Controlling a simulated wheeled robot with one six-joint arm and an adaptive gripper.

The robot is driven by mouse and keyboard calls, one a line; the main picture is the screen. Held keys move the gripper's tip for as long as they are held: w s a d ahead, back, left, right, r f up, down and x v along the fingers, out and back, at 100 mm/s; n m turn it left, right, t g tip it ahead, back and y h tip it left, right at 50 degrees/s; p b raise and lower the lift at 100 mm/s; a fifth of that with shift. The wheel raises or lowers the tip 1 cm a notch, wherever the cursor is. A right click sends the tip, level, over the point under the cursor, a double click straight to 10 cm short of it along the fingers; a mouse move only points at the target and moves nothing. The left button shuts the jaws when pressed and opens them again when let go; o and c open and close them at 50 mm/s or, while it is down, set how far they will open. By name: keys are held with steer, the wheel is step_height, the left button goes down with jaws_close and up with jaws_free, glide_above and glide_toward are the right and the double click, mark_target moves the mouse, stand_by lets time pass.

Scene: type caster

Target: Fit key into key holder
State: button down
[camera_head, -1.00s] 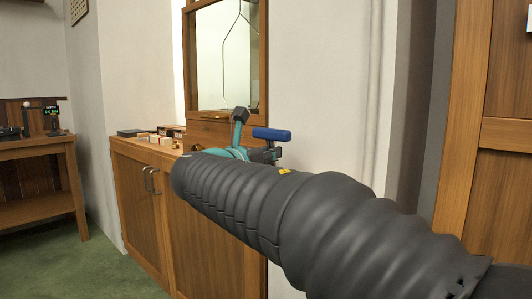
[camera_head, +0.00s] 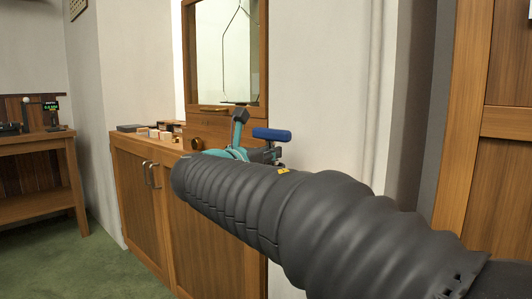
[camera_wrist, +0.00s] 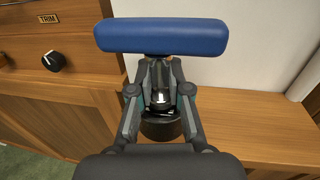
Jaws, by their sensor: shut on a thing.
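My gripper (camera_wrist: 159,72) is shut on the key (camera_wrist: 160,37), which has a thick blue crossbar handle. The bar lies level across the top of the wrist view, beyond my fingertips. In the head view the blue bar (camera_head: 272,135) sits just past my arm, by the cabinet's right end. In the wrist view a dark round piece (camera_wrist: 161,130) with a bright metal centre shows between my fingers, low over the wooden top. I cannot tell whether it is the key holder or part of the key. The key's lower end is not clear.
A wooden cabinet (camera_head: 145,190) has a mirror-like framed panel (camera_head: 225,55) above it and small boxes (camera_head: 155,133) on top. A black knob (camera_wrist: 53,62) under a TRIM label (camera_wrist: 47,18) is at left. The wooden top (camera_wrist: 245,125) at right is clear, with a wall behind.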

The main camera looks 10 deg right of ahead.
steer(key=shift+f, duration=0.3)
steer(key=c, duration=1)
jaws_free()
steer(key=shift+c, duration=0.2)
steer(key=v, duration=1.2)
